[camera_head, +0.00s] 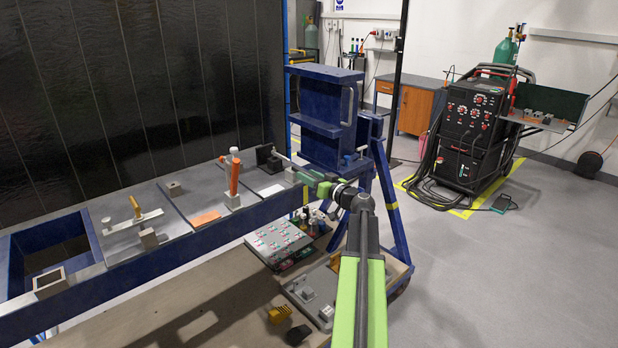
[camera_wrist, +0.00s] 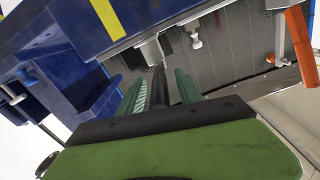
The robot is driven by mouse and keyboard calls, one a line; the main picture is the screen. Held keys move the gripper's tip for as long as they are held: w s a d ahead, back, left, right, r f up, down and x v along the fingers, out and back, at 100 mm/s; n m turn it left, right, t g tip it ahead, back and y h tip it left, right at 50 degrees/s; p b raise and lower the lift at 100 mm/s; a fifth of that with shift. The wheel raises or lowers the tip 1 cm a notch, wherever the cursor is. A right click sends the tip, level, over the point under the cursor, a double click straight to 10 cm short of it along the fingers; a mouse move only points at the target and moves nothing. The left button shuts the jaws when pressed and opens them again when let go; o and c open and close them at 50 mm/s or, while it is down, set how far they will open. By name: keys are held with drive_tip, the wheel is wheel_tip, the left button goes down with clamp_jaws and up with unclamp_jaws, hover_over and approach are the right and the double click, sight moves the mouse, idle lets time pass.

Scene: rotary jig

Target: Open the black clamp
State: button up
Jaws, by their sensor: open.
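The black clamp (camera_head: 267,158) stands on the far end of the grey bench top, beside the blue fixture. A thin grey lever reaches from it to the right, toward my gripper. My gripper (camera_head: 300,176) is just right of the clamp and in front of the blue fixture. In the wrist view my gripper (camera_wrist: 158,85) shows two green fingers standing apart. A dark bar shows between them; I cannot tell whether it is part of the clamp. I see no clear grip on anything.
An orange-handled clamp (camera_head: 234,172) stands left of the black one, and a yellow-handled clamp (camera_head: 136,208) farther left. The large blue fixture (camera_head: 322,115) rises close behind my gripper. A control panel (camera_head: 278,241) sits below the bench edge. Open floor lies to the right.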

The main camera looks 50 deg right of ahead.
clamp_jaws()
idle(1.4)
